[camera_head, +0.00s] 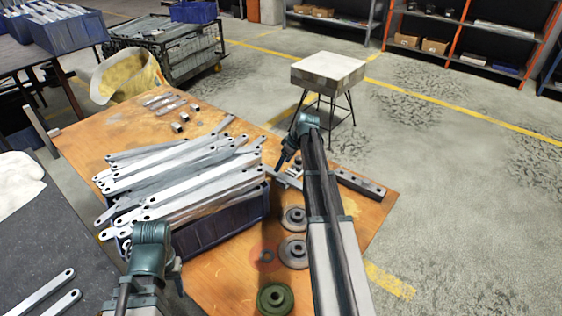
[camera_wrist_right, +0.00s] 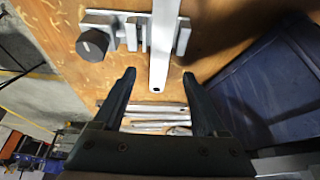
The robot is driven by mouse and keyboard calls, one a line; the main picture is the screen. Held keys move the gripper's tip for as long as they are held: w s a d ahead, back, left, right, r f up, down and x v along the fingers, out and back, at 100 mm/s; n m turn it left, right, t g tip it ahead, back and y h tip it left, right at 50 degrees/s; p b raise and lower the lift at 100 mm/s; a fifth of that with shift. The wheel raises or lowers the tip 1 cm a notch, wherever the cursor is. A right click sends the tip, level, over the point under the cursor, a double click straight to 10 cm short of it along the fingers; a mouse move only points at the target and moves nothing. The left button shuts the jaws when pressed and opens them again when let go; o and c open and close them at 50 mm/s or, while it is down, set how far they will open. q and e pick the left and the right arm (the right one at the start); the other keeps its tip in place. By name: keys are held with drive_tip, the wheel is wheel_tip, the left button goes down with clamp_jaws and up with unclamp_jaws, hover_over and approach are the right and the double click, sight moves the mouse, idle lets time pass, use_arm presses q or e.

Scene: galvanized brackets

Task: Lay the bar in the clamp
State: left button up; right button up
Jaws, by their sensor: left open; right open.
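In the right wrist view, the clamp (camera_wrist_right: 128,35) has a black knob (camera_wrist_right: 93,43) and upright metal jaws. A flat grey bar (camera_wrist_right: 164,50) runs across it between the jaws, its holed end towards me. Whether it rests on the clamp's bottom is unclear. My right gripper (camera_wrist_right: 159,73) is open, its fingertips on either side of the bar's near end, apart from it. In the head view, the clamp (camera_head: 291,178) is partly hidden by my right arm. My left gripper (camera_head: 150,243) is at the lower left beside the blue crate; its fingers are mostly hidden.
A blue crate (camera_head: 226,218) heaped with grey bars stands on the wooden table (camera_head: 222,285). Round flanges (camera_head: 293,251) and a green disc (camera_head: 275,299) lie at the front. Small metal parts (camera_head: 163,102) lie at the back. A stool (camera_head: 328,70) stands beyond.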

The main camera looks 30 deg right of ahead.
drive_tip(key=p+v, duration=0.6)
drive_tip(key=v, duration=0.2)
drive_tip(key=shift+w+f, duration=0.1)
idle(0.4)
